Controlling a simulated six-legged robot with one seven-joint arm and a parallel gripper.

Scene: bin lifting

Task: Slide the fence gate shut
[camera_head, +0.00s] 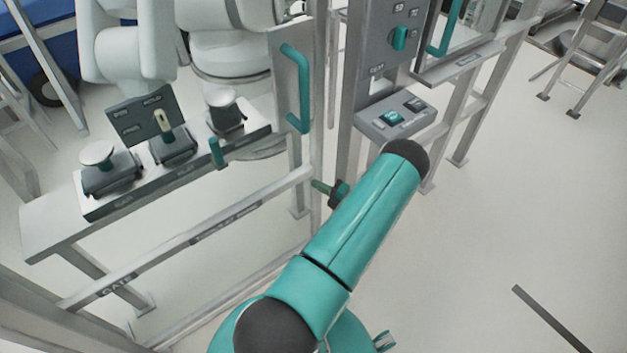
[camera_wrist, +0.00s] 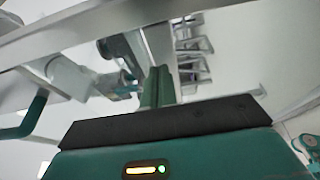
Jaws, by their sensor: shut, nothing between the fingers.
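The fence gate is a grey metal frame; its lower rail (camera_head: 190,238) carries the label GATE and slants across the left half of the head view. A teal upright handle (camera_head: 302,92) is fixed to a plate near the frame's right upright. My teal arm fills the middle of the head view. My gripper (camera_head: 318,186) shows partly behind it, close to the frame's right upright and below the handle. In the wrist view its teal fingers (camera_wrist: 160,72) are together and empty. A teal handle (camera_wrist: 25,118) shows at the left there, apart from the fingers. Contact with the frame cannot be told.
A grey control post with a teal knob (camera_head: 400,39) and a button box (camera_head: 395,117) stands right of the gate. Behind the gate are a bench (camera_head: 62,215) with small fixtures and a white robot arm (camera_head: 125,45). The floor at the right is mostly clear.

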